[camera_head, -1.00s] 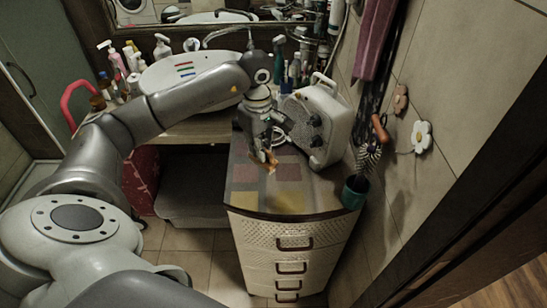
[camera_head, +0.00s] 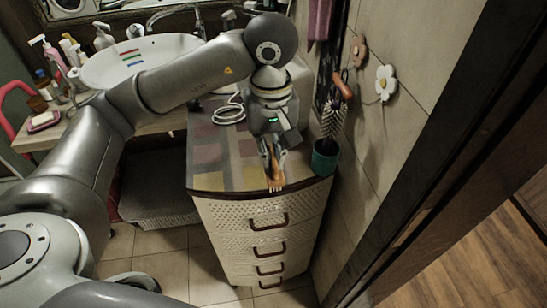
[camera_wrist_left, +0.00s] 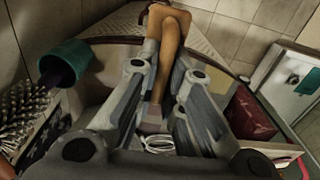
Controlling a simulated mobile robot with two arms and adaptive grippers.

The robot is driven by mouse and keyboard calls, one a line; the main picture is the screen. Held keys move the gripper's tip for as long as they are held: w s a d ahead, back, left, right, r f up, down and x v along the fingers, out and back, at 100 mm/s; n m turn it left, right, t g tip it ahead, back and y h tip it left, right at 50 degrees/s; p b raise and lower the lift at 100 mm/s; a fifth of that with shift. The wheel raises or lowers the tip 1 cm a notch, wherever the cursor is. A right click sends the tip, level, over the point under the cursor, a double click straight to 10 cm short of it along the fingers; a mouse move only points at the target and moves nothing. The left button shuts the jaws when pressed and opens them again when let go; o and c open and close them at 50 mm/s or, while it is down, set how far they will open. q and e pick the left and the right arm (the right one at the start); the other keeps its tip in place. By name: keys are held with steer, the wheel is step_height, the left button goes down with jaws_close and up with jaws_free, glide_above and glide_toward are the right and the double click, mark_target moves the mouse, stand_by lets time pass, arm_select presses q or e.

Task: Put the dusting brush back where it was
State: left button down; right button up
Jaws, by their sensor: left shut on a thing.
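The dusting brush (camera_head: 275,177) is a brown wooden piece with pale bristle tips at its lower end in the head view. My left gripper (camera_head: 271,152) is shut on it and holds it pointing down, by the front edge of the drawer cabinet's top. In the left wrist view the brush (camera_wrist_left: 167,62) lies between the two fingers (camera_wrist_left: 156,85) and reaches past their tips. I cannot tell whether it touches the top. My right gripper is not in view.
A teal cup (camera_head: 325,157) stands at the right of the cabinet top (camera_head: 215,172), below a round hairbrush (camera_head: 333,119) with an orange handle. A white cable (camera_head: 229,112) lies behind. A sink (camera_head: 140,65) is at the back left. The top's left front is clear.

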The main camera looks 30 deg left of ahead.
arm_select(q)
steer(key=w+a+f+p, duration=0.1)
steer(key=w+f, duration=0.1)
steer(key=w+a+f+p, duration=0.1)
steer(key=w+f, duration=0.1)
steer(key=w, duration=0.1)
steer(key=w+a+f+p, duration=0.1)
steer(key=w+f, duration=0.2)
steer(key=shift+w+a+f, duration=0.1)
steer(key=shift+a, duration=0.2)
steer(key=shift+w+a+f+p, duration=0.1)
steer(key=shift+w+f+p, duration=0.1)
steer(key=shift+f+p, duration=1.1)
steer(key=shift+f, duration=0.55)
steer(key=shift+f, duration=0.1)
steer(key=shift+f, duration=0.1)
steer(key=c, duration=1.5)
jaws_free()
steer(key=shift+c, duration=0.2)
